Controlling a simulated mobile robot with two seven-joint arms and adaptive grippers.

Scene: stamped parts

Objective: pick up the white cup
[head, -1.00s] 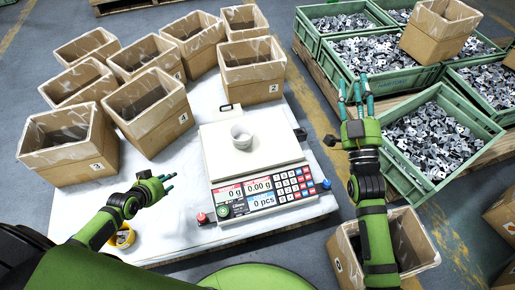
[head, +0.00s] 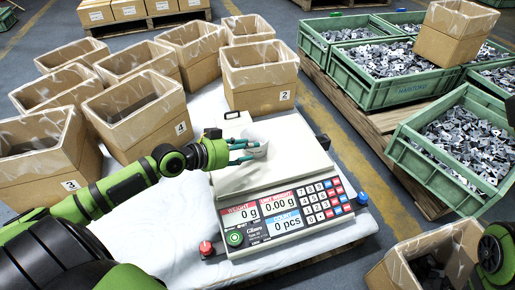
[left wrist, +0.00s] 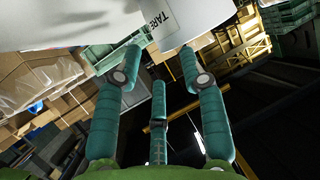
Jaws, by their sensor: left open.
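The white cup (head: 256,153) is on the pale weighing plate of the scale (head: 290,150), partly hidden by my left fingers. My left gripper (head: 246,150) is open, reaching in from the left with its teal fingers at the cup. In the left wrist view the fingers (left wrist: 160,70) are spread, and a white surface marked "TARE" (left wrist: 178,18), apparently the cup, is between and beyond the tips. I cannot tell whether they touch it. The scale displays read 0. Only a part of my right arm shows at the right edge; its gripper is not seen.
Several lined cardboard boxes (head: 140,110) stand left of and behind the scale, close to my left arm. Green crates (head: 455,150) of metal parts stand on a pallet at the right. Another box (head: 425,262) is at the lower right. Free floor lies between scale and pallet.

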